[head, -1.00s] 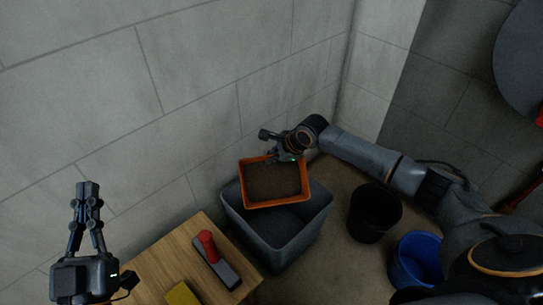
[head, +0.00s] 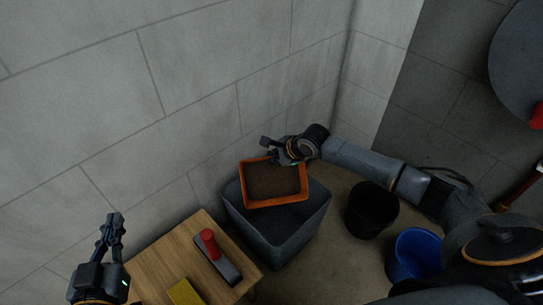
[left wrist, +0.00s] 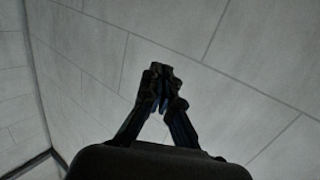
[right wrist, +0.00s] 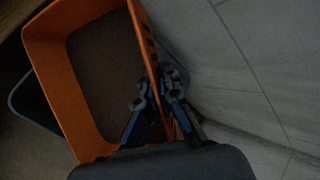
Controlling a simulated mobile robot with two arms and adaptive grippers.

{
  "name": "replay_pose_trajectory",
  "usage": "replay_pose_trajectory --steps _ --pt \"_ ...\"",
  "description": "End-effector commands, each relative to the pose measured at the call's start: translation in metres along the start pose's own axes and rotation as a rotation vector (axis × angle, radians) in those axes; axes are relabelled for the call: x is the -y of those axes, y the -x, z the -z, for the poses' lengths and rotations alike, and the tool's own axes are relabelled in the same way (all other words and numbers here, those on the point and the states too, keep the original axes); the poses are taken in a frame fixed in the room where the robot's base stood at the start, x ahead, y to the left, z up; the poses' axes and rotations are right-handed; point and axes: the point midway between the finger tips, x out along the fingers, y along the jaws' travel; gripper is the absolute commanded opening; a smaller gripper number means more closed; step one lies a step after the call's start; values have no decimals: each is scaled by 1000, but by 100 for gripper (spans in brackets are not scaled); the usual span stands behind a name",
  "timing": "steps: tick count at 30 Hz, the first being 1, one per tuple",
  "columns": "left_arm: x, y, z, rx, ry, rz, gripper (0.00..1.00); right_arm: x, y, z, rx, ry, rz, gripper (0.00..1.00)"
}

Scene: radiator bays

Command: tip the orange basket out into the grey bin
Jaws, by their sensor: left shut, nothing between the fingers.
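The orange basket (head: 276,203) hangs in the head view over the back part of the grey bin (head: 283,240), its open side facing my camera. Its inside looks brown; I cannot tell whether that is contents or its bottom. My right gripper (head: 284,158) is at the basket's far rim. In the right wrist view, its fingers (right wrist: 160,88) sit on either side of the orange wall (right wrist: 62,75), shut on it. My left gripper (head: 114,220) is shut and empty at the lower left, away from the basket. It also shows in the left wrist view (left wrist: 163,78) against the wall.
A wooden table (head: 165,258) left of the bin holds a red-handled tool (head: 210,245) and a yellow block (head: 185,292). A black bucket (head: 371,212) and a blue bucket (head: 412,257) stand right of the bin. The tiled wall (head: 190,80) is close behind.

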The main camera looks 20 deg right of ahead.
Motion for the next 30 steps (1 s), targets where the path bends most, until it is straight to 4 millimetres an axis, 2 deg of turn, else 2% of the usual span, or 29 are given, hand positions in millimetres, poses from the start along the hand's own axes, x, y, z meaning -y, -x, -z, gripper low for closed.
replay_pose_trajectory --steps 14,30 --pt "6 13 -43 245 -2 15 0 -1 7 -4 3 22 56 0" --pt "13 40 -86 509 -1 31 0 -4 14 -6 3 50 124 0"
